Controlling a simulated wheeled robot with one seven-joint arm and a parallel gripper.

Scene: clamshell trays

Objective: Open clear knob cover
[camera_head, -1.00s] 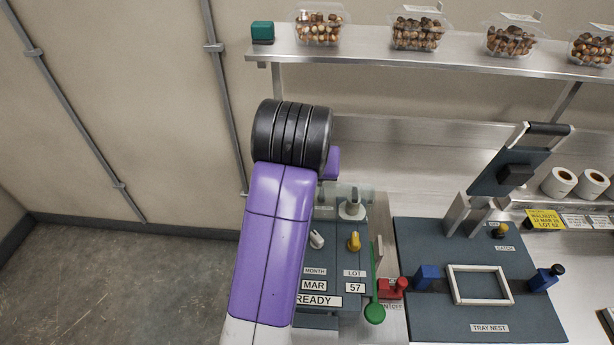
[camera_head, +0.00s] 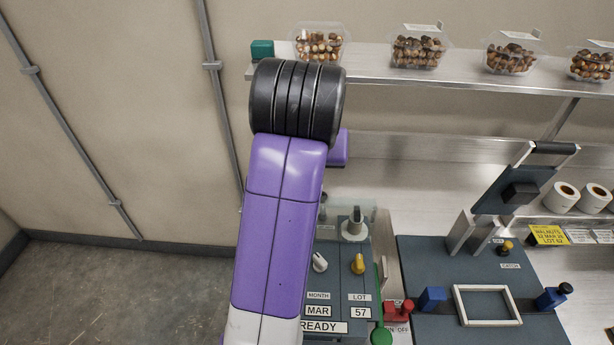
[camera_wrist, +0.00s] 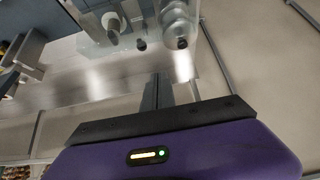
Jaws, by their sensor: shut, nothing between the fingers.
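The control box (camera_head: 345,275) stands beside my purple arm, with a white knob (camera_head: 319,262) and a yellow knob (camera_head: 359,264) on top. A clear cover panel (camera_head: 368,214) shows faintly at the box's far end, near a grey-white upright fitting (camera_head: 354,228); how far the cover is tilted is hard to tell. In the wrist view, the clear panel (camera_wrist: 95,25) and knobs lie at the top. My gripper (camera_wrist: 159,78) is shut and empty, apart from them in the picture. My arm hides it in the head view.
The tray nest plate (camera_head: 450,322) with its raised clamp (camera_head: 515,190) stands to the right. A red switch (camera_head: 398,309) and a green piece (camera_head: 382,337) lie between. A shelf (camera_head: 470,78) with nut-filled clamshells runs behind. Open floor (camera_head: 100,290) lies to the left.

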